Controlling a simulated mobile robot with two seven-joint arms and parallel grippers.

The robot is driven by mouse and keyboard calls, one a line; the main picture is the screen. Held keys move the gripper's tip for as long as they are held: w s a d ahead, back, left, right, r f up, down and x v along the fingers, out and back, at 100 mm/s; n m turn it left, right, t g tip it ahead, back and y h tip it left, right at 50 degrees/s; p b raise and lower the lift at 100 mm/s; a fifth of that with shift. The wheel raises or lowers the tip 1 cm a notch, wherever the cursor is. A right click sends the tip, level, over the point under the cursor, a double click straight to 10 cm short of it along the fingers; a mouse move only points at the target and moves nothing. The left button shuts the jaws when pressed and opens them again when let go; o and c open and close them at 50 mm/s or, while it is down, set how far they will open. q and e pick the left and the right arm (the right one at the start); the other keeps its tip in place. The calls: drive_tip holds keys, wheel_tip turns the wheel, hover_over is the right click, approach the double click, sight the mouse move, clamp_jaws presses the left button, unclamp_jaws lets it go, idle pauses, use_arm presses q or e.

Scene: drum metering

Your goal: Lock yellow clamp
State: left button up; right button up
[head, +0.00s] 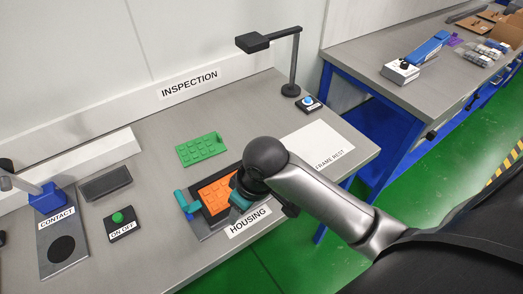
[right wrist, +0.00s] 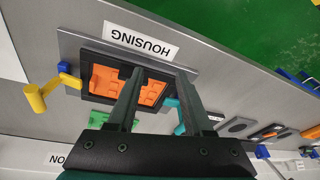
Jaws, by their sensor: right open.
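The yellow clamp (right wrist: 36,97) shows at the left of the right wrist view. It has a yellow arm on a blue mount (right wrist: 64,68), and the arm's inner end reaches the edge of the black housing (right wrist: 92,99). An orange part (right wrist: 103,79) lies in the housing; it also shows in the head view (head: 213,196). A teal clamp (head: 186,201) stands on the opposite side. My right gripper (right wrist: 160,73) is open and empty over the housing, apart from the yellow clamp. In the head view my right arm hides the yellow clamp. My left gripper is not in view.
A green part (head: 202,148) lies behind the housing. The white frame-rest sheet (head: 318,146) is bare on the right. A green button box (head: 120,222) and the contact station (head: 62,235) are on the left. A lamp stand (head: 292,70) rises at the back.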

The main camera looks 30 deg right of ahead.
drive_tip(key=w+d+r+m+g+h, duration=0.2)
drive_tip(key=w+d+r+m, duration=0.2)
drive_tip(key=w+d+r, duration=0.85)
drive_tip(key=f, duration=0.5)
drive_tip(key=s+d+f+b, duration=0.1)
drive_tip(key=f, duration=0.3)
drive_tip(key=d+f+b, duration=0.1)
drive_tip(key=f, duration=0.4)
drive_tip(key=shift+s+d+f, duration=0.2)
drive_tip(key=shift+s+f, duration=0.15)
drive_tip(key=shift+s, duration=0.05)
drive_tip(key=shift+c, duration=0.3)
clamp_jaws()
